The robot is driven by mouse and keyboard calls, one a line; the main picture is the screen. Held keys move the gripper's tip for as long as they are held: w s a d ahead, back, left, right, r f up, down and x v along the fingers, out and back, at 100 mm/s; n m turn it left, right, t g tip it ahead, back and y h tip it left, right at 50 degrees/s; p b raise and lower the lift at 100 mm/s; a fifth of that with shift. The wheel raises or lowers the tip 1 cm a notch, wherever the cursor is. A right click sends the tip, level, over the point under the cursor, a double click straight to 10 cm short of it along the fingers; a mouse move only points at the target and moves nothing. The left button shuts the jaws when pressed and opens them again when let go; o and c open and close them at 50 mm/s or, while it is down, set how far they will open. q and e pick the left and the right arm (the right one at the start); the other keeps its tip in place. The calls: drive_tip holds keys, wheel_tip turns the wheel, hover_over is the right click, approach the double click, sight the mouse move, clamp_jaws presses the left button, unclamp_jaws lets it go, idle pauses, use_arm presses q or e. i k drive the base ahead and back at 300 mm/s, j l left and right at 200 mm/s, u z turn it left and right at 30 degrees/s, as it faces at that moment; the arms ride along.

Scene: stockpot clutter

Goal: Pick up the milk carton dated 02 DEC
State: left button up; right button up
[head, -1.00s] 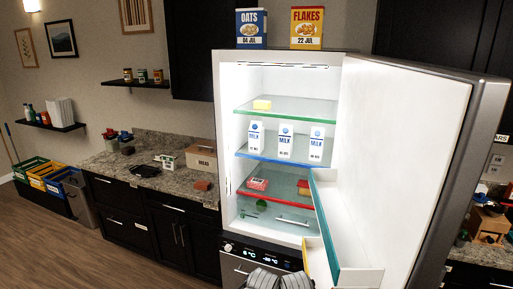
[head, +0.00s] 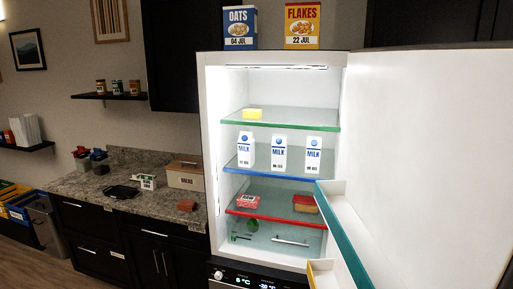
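Three white milk cartons with blue "MILK" lettering stand upright in a row on the blue-edged shelf (head: 262,173) of the open fridge. They are the left carton (head: 245,152), the middle carton (head: 279,154) and the right carton (head: 313,155). Small date print shows low on each, but it is too small to read, so I cannot tell which is 02 DEC. Neither of my grippers is in view.
The fridge door (head: 425,150) stands open to the right, its bins (head: 340,232) jutting in front of the lower shelves. The counter (head: 95,190) is at left.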

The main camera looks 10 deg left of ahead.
sight(246, 142)
drive_tip(key=i+j+z, duration=0.3)
drive_tip(key=j, duration=0.35)
drive_tip(key=i+j+z, duration=0.1)
drive_tip(key=i+j, duration=0.2)
drive_tip(key=i+j+z, duration=0.15)
drive_tip(key=j, duration=0.25)
drive_tip(key=i+j+z, duration=0.15)
drive_tip(key=j, duration=0.25)
drive_tip(key=i+j+z, duration=0.15)
drive_tip(key=j, duration=0.25)
